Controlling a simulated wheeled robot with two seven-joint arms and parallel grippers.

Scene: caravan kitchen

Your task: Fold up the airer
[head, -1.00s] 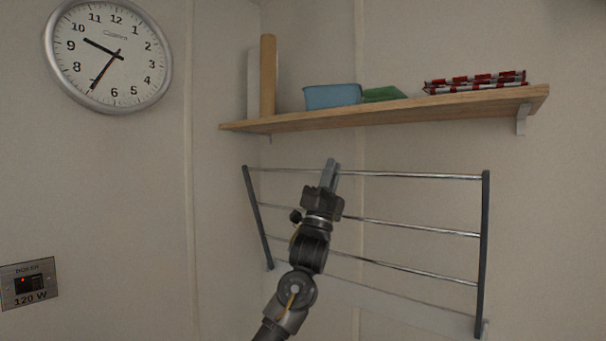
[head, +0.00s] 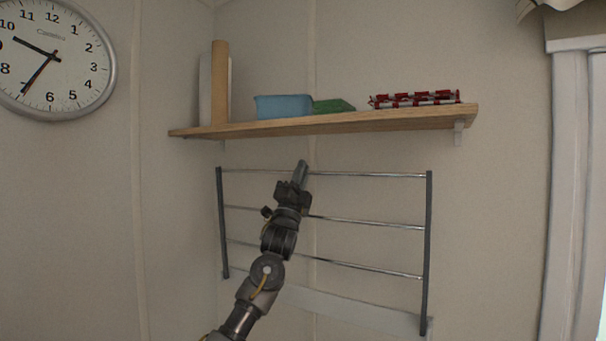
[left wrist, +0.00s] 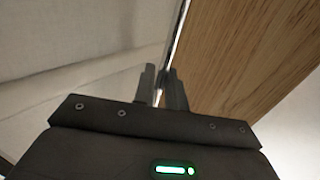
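The airer (head: 427,250) is a rack on the wall with dark grey side arms and several thin metal rails. Its side arms stand nearly upright from a pale mounting bar (head: 350,309), with the top rail (head: 370,174) below the shelf. My left gripper (head: 302,170) is at the top rail, left of its middle, and looks shut on it. In the left wrist view the two fingers (left wrist: 161,88) are close together with the bright rail (left wrist: 181,35) running in between them. My left arm hides parts of the lower rails. My right gripper is not in view.
A wooden shelf (head: 350,124) is just above the airer; its wood fills the right of the left wrist view (left wrist: 250,50). A clock (head: 50,60) hangs left.

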